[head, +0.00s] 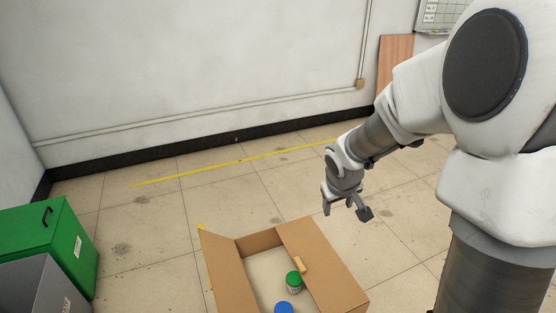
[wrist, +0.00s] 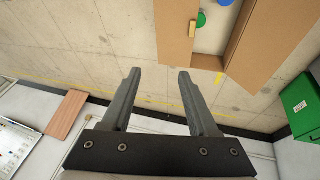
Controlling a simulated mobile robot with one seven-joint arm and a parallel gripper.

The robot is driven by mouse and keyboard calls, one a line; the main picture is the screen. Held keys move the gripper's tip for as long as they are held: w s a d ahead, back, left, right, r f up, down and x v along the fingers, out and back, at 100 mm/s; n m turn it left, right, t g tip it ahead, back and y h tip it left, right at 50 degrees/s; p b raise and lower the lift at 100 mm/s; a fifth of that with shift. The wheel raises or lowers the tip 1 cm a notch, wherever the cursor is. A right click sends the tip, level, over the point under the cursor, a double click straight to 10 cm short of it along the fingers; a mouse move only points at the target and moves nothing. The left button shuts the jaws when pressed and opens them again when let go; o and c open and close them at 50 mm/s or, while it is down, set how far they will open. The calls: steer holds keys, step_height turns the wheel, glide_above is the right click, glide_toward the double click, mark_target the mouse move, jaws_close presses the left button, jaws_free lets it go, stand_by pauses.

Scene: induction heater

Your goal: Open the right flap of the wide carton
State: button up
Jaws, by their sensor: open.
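The wide carton (head: 259,240) is a brown open-topped box on the floor at the bottom middle of the head view. Its right flap (head: 322,264) lies inward over the right part of the opening, with a small tan tab (head: 299,264) on its inner edge. The flap (wrist: 174,35) and tab (wrist: 192,29) also show at the top of the wrist view. The left flap (head: 216,268) stands outward, tilted. My gripper (head: 347,207) is open and empty, above and beyond the carton's far right corner, apart from the flap. Its fingers (wrist: 159,72) point toward the carton's end.
A green-lidded jar (head: 294,282) and a blue-lidded item (head: 283,308) are inside the carton. A yellow line (head: 235,162) crosses the clear floor before the wall. A wooden board (head: 395,65) leans there.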

steer(key=w+a+f+y+b, duration=0.1)
steer(key=w+f+b, duration=0.3)
steer(key=f, duration=1)
steer(key=n+y+b, duration=0.1)
steer(key=y+b, duration=0.1)
glide_toward(300, 264)
steer(key=b+x, duration=0.6)
steer(key=x, duration=0.2)
steer(key=shift+w+f+b, duration=0.1)
steer(key=shift+w+b, duration=0.1)
steer(key=shift+b, duration=0.1)
jaws_close()
